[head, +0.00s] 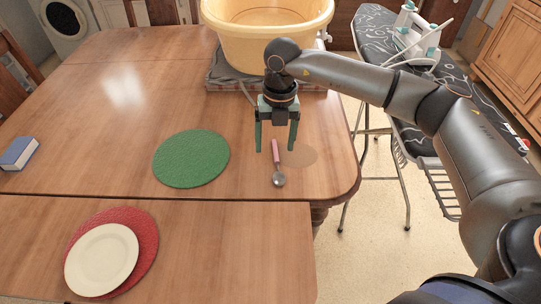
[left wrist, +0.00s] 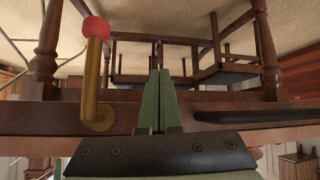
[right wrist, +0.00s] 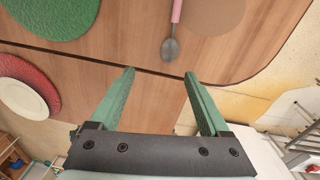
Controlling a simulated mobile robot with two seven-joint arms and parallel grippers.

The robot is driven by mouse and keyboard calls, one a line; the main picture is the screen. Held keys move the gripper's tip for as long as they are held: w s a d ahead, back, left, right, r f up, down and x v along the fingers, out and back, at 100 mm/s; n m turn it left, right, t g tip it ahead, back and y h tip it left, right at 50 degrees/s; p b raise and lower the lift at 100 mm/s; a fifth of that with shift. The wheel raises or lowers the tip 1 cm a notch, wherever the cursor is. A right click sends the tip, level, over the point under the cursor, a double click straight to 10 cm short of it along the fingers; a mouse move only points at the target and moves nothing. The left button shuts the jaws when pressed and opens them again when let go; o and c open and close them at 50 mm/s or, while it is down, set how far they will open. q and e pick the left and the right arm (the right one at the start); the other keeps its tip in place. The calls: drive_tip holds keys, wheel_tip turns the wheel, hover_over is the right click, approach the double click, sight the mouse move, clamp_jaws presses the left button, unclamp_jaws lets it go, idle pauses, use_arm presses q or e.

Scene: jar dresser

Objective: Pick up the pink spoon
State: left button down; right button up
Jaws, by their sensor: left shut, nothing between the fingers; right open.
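The pink spoon (head: 276,158) lies on the wooden table near its right end, pink handle pointing away and metal bowl toward me. In the right wrist view the spoon (right wrist: 171,40) lies beyond the fingertips, apart from them. My right gripper (head: 276,150) is open and empty, pointing down above the table around the handle end in the head view. It also shows open in the right wrist view (right wrist: 159,75). My left gripper (left wrist: 160,72) is shut and empty in the left wrist view, away from the spoon; the head view does not show it.
A green round mat (head: 191,158) lies left of the spoon and a tan round mat (head: 301,156) right beside it. A yellow tub (head: 265,45) stands behind my right gripper. A white plate (head: 101,260) rests on a red mat (head: 150,235). An ironing board (head: 385,40) stands right.

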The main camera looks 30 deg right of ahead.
drive_tip(key=d, duration=0.2)
hover_over(278, 174)
drive_tip(key=shift+h, duration=0.4)
drive_tip(key=f, duration=0.6)
drive_tip(key=shift+d, duration=0.2)
drive_tip(key=shift+a+f, duration=0.15)
drive_tip(key=shift+f, duration=2.7)
clamp_jaws()
